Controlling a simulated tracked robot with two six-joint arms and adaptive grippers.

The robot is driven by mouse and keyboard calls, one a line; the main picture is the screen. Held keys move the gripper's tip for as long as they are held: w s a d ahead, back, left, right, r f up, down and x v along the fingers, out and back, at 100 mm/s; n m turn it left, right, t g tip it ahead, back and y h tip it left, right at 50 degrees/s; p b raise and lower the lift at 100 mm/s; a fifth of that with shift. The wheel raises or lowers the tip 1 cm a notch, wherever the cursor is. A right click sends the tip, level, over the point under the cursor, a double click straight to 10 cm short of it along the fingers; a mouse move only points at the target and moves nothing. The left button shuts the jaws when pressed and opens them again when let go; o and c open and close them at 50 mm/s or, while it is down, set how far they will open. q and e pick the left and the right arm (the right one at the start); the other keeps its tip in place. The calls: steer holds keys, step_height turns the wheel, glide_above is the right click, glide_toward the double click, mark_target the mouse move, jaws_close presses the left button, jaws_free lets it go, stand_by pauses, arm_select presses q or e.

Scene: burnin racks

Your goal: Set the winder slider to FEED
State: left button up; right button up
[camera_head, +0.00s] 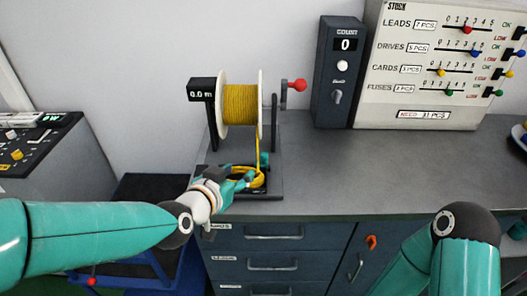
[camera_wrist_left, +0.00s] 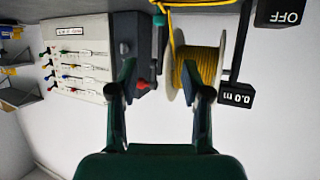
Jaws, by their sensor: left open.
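The winder stands on the grey counter, with a white-flanged spool of yellow wire (camera_head: 239,104), a black 0.0 m readout (camera_head: 202,90) and a red crank knob (camera_head: 298,85). The spool (camera_wrist_left: 203,65) and readout (camera_wrist_left: 237,95) show upside down in the left wrist view. A black plate marked OFF (camera_wrist_left: 281,12) is at that view's top right. A small teal part (camera_head: 264,158) sits by the winder base; I cannot tell if it is the slider. No FEED mark is readable. My left gripper (camera_head: 246,180) is open over the base's front, partly hiding it. My right gripper is out of view.
A dark counter box (camera_head: 339,75) and a cream stock panel (camera_head: 430,65) with colored sliders stand right of the winder. A control console (camera_head: 32,150) is at far left. The counter's middle (camera_head: 380,170) is clear. Drawers are below.

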mark_target(263, 156)
arm_select(q)
steer(key=p+x, duration=0.3)
steer(key=x, duration=1.3)
steer(key=shift+d+f, duration=0.1)
steer(key=shift+f, duration=0.05)
steer(key=shift+c, duration=0.3)
jaws_close()
